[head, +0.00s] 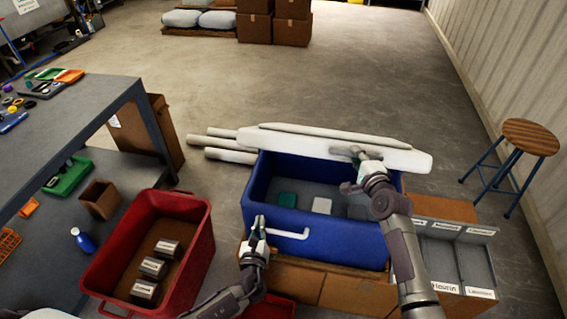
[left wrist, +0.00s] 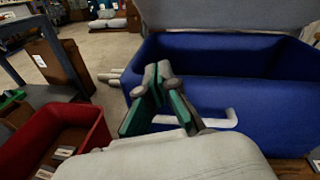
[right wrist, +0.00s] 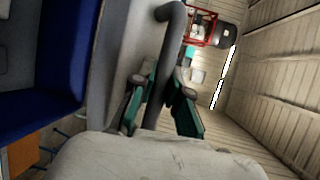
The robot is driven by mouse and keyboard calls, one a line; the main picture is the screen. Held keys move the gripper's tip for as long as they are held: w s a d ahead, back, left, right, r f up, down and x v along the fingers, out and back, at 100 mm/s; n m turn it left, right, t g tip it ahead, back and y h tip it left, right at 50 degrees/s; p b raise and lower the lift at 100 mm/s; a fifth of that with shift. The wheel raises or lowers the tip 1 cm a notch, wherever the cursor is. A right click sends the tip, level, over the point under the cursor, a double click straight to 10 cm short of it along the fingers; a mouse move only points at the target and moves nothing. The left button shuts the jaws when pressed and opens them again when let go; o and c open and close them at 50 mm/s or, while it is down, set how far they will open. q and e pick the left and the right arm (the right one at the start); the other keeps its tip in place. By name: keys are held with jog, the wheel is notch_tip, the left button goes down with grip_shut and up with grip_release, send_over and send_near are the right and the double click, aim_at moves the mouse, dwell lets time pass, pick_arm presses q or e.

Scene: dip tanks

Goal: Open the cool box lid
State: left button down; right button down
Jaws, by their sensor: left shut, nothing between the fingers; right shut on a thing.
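The cool box (head: 325,242) is a blue tub on a brown crate in the head view, with a white carrying handle on its front. Its white lid (head: 395,155) stands raised along the back edge, seen nearly edge-on; its underside shows in the left wrist view (left wrist: 225,15). My right gripper (head: 360,160) is at the lid; in the right wrist view (right wrist: 160,90) its fingers are shut on a grey bar, the lid handle (right wrist: 172,45). My left gripper (head: 259,228) is shut and empty at the box's front left, near the white carrying handle (head: 290,234).
Green and pale blocks lie inside the open box. A red crate (head: 205,235) with several labelled blocks stands left, beside a grey workbench (head: 105,95). Labelled grey bins (head: 460,265) stand right, with a stool (head: 530,137) beyond. The floor behind the lid is mostly clear.

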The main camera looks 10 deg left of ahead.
pick_arm(q)
jog(key=w+d+r+m+t+h, duration=0.2)
jog(key=w+d+r+m+t, duration=0.15)
jog(key=r, duration=0.45)
jog(key=r+x, duration=0.2)
jog(key=x, duration=0.9)
jog(key=shift+d+r+m, duration=0.25)
jog(key=shift+d+m, duration=0.15)
jog(key=shift+m, duration=0.05)
jog(key=shift+g, duration=0.25)
